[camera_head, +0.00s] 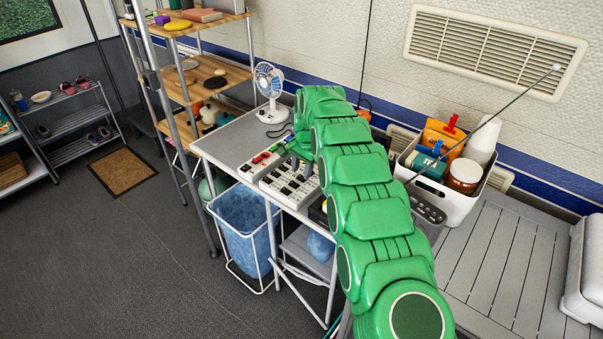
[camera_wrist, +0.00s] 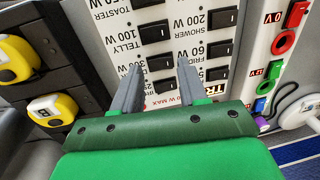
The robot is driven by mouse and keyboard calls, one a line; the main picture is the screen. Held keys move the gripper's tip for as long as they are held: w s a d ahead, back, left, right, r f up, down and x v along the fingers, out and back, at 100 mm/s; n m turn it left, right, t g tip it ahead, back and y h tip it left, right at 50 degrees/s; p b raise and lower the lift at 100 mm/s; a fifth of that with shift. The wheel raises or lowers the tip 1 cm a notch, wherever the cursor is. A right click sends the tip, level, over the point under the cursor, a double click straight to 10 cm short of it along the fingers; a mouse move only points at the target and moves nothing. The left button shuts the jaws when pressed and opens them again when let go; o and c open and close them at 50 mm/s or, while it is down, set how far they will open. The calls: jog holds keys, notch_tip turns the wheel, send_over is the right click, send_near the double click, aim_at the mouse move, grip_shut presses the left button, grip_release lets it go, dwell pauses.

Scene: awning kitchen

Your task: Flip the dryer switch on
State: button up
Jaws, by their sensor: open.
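A white switch panel (camera_head: 291,186) with rows of black switches lies on the grey table in the head view. In the wrist view the panel (camera_wrist: 185,20) fills the middle, with labels for toaster, telly and shower readable. I cannot read a dryer label; some labels are cut off or covered. My gripper (camera_wrist: 157,66) is open and empty, its two fingers apart over the panel. A black switch (camera_wrist: 160,61) shows between the fingertips. I cannot tell whether the fingers touch the panel. In the head view my green arm hides most of the gripper.
A socket strip (camera_head: 262,165) with red and green sockets lies beside the panel. A fan (camera_head: 270,88) stands behind. A white bin of jars (camera_head: 452,200) stands right of my arm.

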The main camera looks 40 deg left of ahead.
jog(key=shift+a+f, duration=0.15)
jog(key=shift+f, duration=0.95)
jog(key=shift+c, duration=0.4)
jog(key=c, duration=0.7)
jog(key=shift+w+a, duration=0.15)
jog(key=shift+w, duration=0.1)
jog(key=shift+r+h, duration=0.1)
jog(key=shift+h, duration=0.2)
jog(key=shift+a, duration=0.1)
jog(key=shift+s+h, duration=0.3)
jog(key=shift+h, duration=0.1)
